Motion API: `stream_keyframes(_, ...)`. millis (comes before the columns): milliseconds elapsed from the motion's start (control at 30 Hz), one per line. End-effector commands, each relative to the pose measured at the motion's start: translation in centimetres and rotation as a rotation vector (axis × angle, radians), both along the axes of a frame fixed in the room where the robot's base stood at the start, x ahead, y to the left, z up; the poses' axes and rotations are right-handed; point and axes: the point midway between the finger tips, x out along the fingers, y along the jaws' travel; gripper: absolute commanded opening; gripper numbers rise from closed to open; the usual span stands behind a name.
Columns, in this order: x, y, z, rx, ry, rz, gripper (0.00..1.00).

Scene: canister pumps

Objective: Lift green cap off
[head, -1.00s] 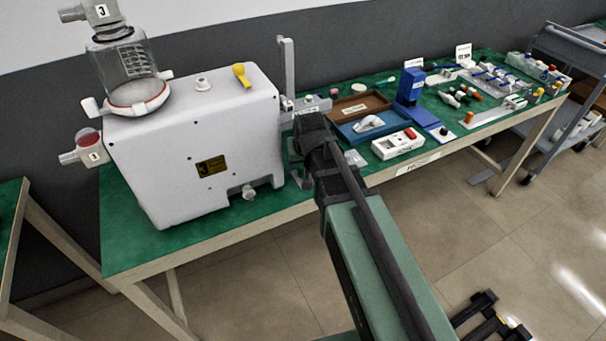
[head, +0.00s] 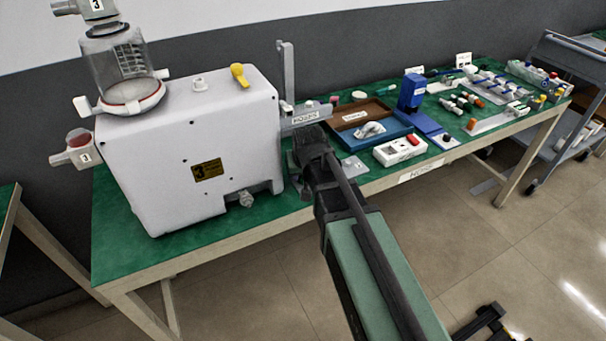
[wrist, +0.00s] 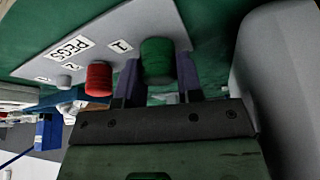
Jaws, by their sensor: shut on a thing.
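The green cap (wrist: 157,60) sits between the two dark fingers of my gripper (wrist: 159,78) in the wrist view. The fingers are shut on it, one on each side. The cap is at the grey plate (wrist: 120,38) labelled PEGS, by the label 1. I cannot tell whether it still touches its peg. A red cap (wrist: 99,78) stands beside it on the plate, left of the nearer finger. In the head view the plate (head: 300,119) shows behind the end of my arm, which hides the green cap and the fingertips.
A large white pump housing (head: 200,150) stands close to the left of the plate, and its grey side (wrist: 282,80) is near my gripper's right. A brown tray (head: 358,112), a blue tray (head: 372,136) and a white box with a red button (head: 400,150) lie to the right.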

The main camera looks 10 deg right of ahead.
Motion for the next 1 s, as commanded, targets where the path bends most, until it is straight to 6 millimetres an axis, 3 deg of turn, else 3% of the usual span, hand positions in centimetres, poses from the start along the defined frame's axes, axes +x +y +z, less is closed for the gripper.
stream_keyframes(167,0.0,0.0,0.6,0.0,0.0,0.0,0.11)
stream_keyframes(367,0.0,0.0,3.1,0.0,0.0,0.0,0.11)
stream_keyframes(1000,0.0,0.0,19.6,0.0,0.0,0.0,0.11)
